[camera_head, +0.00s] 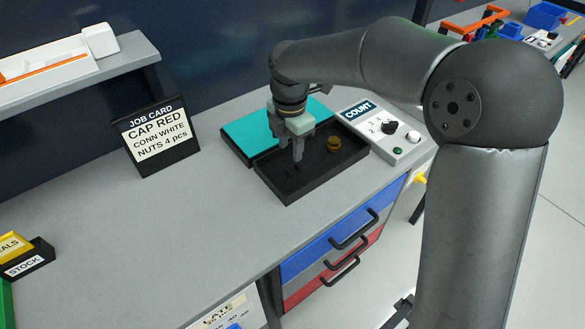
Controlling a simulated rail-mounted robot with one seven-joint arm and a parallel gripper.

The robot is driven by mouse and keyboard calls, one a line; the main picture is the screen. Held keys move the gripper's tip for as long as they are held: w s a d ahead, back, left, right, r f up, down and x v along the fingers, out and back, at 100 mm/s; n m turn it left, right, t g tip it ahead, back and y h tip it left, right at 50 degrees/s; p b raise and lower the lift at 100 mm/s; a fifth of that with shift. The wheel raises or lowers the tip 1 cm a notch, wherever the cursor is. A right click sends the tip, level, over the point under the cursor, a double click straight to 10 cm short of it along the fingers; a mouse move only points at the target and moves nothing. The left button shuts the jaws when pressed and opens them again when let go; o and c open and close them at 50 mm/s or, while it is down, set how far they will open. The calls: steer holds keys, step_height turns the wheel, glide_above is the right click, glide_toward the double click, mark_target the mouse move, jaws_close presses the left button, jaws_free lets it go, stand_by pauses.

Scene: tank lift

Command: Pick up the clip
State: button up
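My gripper (290,157) points down into a black tray (290,197) on the grey bench. Its fingertips are low, near the tray floor at the left part of the tray. Small dark shapes (292,169) show on the tray floor just by the fingertips; one may be the clip, but dark on dark I cannot tell. At this size I cannot make out whether the fingers are apart or closed, or whether anything is between them. A brass-coloured round part (334,144) sits in the tray to the right of the gripper, apart from it.
A teal mat or tray (248,133) lies behind the black tray. A white COUNT box (384,134) with a knob stands to the right. A job card (157,139) stands to the left. The bench between card and front edge is clear.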

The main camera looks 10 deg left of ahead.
mark_target(292, 168)
steer(key=shift+s+d+f+p, duration=0.15)
steer(key=shift+f+p, duration=0.1)
steer(key=shift+f, duration=1.3)
steer(key=shift+d+f+p, duration=0.1)
steer(key=shift+f+p, duration=0.1)
steer(key=shift+f, duration=1.35)
steer(key=shift+c, duration=0.3)
jaws_close()
